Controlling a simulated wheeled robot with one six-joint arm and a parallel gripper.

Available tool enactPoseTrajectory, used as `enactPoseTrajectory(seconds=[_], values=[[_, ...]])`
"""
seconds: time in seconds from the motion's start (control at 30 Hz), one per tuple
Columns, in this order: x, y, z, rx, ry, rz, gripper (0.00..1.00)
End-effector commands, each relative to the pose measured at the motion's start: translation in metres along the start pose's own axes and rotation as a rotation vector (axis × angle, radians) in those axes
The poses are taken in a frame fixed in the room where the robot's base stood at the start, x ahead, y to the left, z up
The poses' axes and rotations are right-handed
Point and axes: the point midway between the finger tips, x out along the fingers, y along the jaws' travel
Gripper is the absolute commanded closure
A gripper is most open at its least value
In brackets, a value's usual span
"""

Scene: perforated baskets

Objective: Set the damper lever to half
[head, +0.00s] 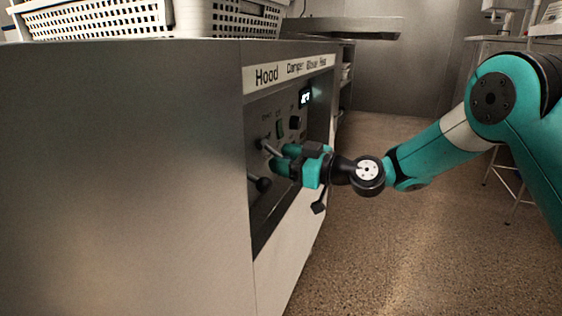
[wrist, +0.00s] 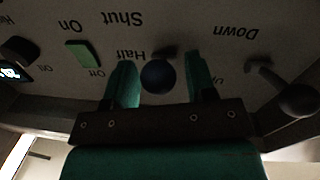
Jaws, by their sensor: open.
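The damper lever (wrist: 158,77) shows in the wrist view as a dark round knob on a short stem, beside the "Half" label and beyond it "Shut". The panel lettering is upside down there. My gripper (wrist: 162,82) is open, with one green finger on each side of the knob; I cannot tell whether either finger touches it. In the head view my gripper (head: 280,160) reaches in at the recessed panel (head: 263,215), and its fingers hide the damper lever's knob.
Another lever (wrist: 298,100), by "Down" and "Up", is close on the right in the wrist view. A green switch (wrist: 83,55) and a dark knob (wrist: 18,50) lie to the left. White perforated baskets (head: 100,20) stand on the cabinet. The floor (head: 400,250) at right is clear.

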Motion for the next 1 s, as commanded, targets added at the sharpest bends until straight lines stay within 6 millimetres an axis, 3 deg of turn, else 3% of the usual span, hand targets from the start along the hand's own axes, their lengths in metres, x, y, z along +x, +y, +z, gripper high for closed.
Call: enactPoseTrajectory(seconds=[0.13, 0.43, 0.67, 1.0], values=[[0.0104, -0.0002, -0.0003, -0.001, 0.001, 0.000, 0.49], [0.0119, 0.0002, -0.0007, 0.000, 0.000, 0.001, 0.49], [0.0115, 0.0005, -0.0006, 0.000, 0.000, 0.001, 1.00], [0.0099, 0.0020, -0.0070, -0.004, -0.045, -0.006, 1.00]])
